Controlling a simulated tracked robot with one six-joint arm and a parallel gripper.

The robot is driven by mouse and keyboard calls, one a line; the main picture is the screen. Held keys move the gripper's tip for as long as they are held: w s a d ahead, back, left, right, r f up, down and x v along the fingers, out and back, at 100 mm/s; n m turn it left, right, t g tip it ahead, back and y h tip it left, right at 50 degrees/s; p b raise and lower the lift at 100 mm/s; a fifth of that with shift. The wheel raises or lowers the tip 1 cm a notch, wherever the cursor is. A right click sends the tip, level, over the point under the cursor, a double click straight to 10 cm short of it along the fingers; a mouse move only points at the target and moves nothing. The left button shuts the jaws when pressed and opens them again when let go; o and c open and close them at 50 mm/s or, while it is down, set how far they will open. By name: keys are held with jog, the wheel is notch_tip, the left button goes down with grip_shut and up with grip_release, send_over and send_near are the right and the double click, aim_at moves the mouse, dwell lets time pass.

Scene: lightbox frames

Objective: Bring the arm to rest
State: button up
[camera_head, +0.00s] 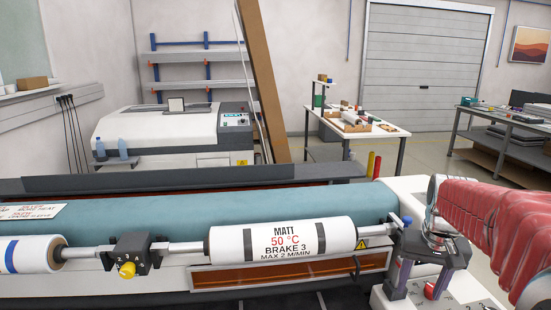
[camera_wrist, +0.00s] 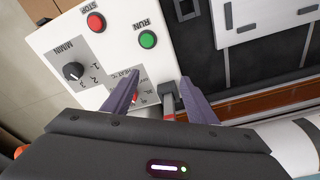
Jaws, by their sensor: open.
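My arm, in a red ribbed cover, reaches in from the right of the head view. My gripper (camera_head: 418,284) points down over the white control panel (camera_head: 462,284) at the machine's right end. In the wrist view my gripper (camera_wrist: 159,80) has its two dark fingers spread apart, with nothing gripped. A grey lever (camera_wrist: 168,100) with a reddish lower part shows between the fingers; I cannot tell whether they touch it. The panel in the wrist view (camera_wrist: 112,58) carries a green RUN button (camera_wrist: 148,39), a red STOP button (camera_wrist: 96,22) and a black knob (camera_wrist: 73,71).
A white roll (camera_head: 283,250) marked MATT 50 °C lies along the machine's front, left of my gripper. A teal roller (camera_head: 210,207) runs behind it. A black block with a yellow knob (camera_head: 127,271) holds the bar. A worktable (camera_head: 365,130) stands farther back; floor shows around it.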

jog(key=s+a+r+n+t, duration=0.1)
jog(key=s+a+n+t, duration=0.3)
jog(key=s+a, duration=1.3)
jog(key=shift+s+a+r, duration=0.2)
jog(key=shift+s+r, duration=0.2)
jog(key=shift+s, duration=0.35)
jog(key=shift+w+f, duration=0.1)
jog(key=shift+w, duration=0.2)
dwell(2.9)
